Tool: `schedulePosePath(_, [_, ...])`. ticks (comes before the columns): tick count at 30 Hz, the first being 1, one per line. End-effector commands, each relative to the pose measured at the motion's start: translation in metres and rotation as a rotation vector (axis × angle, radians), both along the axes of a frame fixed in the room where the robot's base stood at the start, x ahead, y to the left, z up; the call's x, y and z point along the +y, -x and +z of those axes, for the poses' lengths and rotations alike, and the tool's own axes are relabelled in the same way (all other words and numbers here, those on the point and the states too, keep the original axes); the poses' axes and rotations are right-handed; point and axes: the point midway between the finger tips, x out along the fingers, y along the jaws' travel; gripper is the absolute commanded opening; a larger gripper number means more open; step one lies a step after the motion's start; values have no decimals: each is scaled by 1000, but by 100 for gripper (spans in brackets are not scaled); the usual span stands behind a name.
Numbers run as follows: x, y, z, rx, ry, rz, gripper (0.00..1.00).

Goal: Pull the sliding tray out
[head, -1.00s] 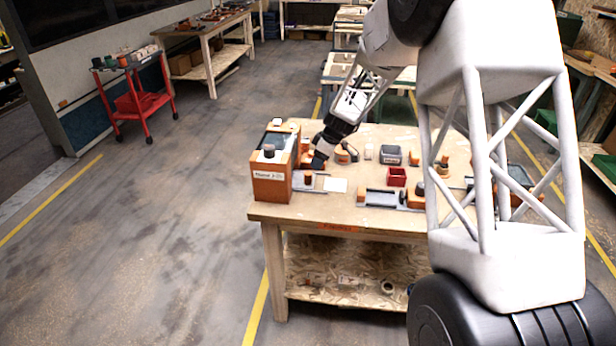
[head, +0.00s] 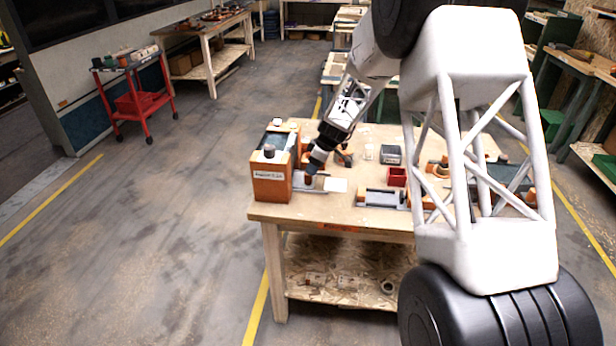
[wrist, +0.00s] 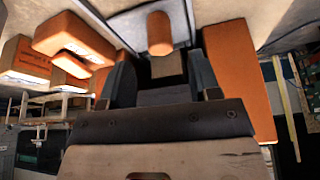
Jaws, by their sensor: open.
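The sliding tray (head: 312,187) is a low grey piece on the table, beside the orange box at the left. An upright orange knob (wrist: 159,34) stands on its grey surface in the wrist view. My gripper (head: 312,166) points down over the tray in the head view and hides part of it. In the wrist view, my gripper (wrist: 161,72) is open, with one dark finger on each side. The knob shows just beyond the fingertips, roughly centred between them. I cannot tell whether either finger touches it.
The orange box (head: 269,184) with a white label stands close left of my gripper. A red bin (head: 397,177), a dark grey bin (head: 390,154) and another grey slide fixture (head: 382,198) sit to the right.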

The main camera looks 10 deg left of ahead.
Motion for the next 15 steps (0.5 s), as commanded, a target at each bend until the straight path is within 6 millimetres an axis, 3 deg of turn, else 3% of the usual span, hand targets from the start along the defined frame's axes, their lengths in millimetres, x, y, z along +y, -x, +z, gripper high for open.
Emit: schedulePosePath(15, [20, -3, -49, 1, 0, -1, 57])
